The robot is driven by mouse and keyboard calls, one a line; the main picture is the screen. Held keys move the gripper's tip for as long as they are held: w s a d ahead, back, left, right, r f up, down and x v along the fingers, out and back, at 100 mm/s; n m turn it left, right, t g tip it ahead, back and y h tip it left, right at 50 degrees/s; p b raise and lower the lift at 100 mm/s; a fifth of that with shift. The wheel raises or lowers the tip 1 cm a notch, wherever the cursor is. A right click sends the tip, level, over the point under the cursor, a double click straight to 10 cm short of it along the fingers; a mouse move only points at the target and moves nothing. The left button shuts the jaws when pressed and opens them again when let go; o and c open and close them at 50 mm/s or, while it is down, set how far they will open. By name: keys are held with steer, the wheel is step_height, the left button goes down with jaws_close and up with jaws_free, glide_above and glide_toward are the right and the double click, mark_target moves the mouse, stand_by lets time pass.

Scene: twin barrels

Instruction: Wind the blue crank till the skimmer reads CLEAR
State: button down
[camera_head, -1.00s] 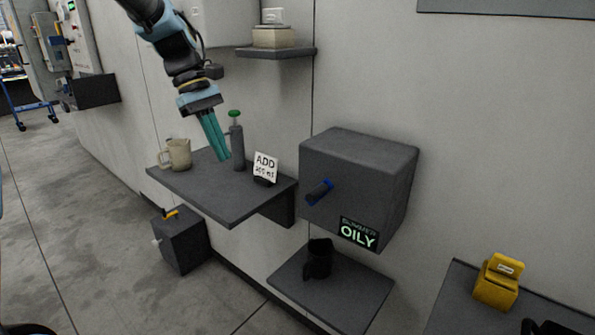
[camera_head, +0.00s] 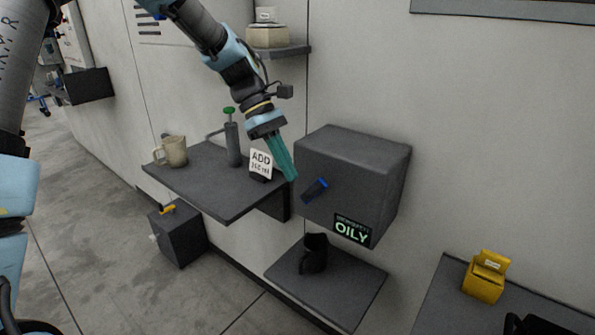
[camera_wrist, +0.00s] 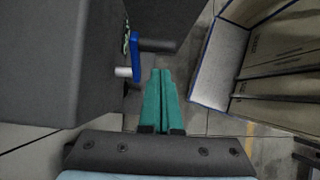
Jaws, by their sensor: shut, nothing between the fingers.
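The skimmer (camera_head: 352,170) is a dark grey box on the wall, and its lit display (camera_head: 352,230) reads OILY. The blue crank (camera_head: 316,190) sits on its front face, with a dark handle in the head view. In the wrist view the blue crank arm (camera_wrist: 134,54) stands left of the fingers, with a pale pin and a dark grip beside it. My gripper (camera_head: 291,178) is shut and empty, its teal fingers just left of the crank and apart from it. The fingers (camera_wrist: 161,75) point forward in the wrist view.
A grey shelf (camera_head: 215,200) left of the skimmer holds a beige mug (camera_head: 172,151), a green-topped pump bottle (camera_head: 232,140) and an ADD card (camera_head: 261,163). A lower shelf (camera_head: 345,290) holds a black mug (camera_head: 314,254). A yellow dispenser (camera_head: 485,277) stands at right.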

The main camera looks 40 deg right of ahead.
mark_target(310, 193)
steer(key=shift+s+d+f+p, duration=0.2)
steer(key=shift+s+f, duration=0.1)
steer(key=shift+s, duration=0.35)
steer(key=shift+s+d+f+p, duration=0.15)
steer(key=shift+s+f, duration=0.1)
steer(key=shift+s, duration=0.4)
steer(key=shift+s+d+f+t, duration=0.15)
steer(key=shift+s+f+t, duration=0.1)
steer(key=shift+s+t, duration=0.5)
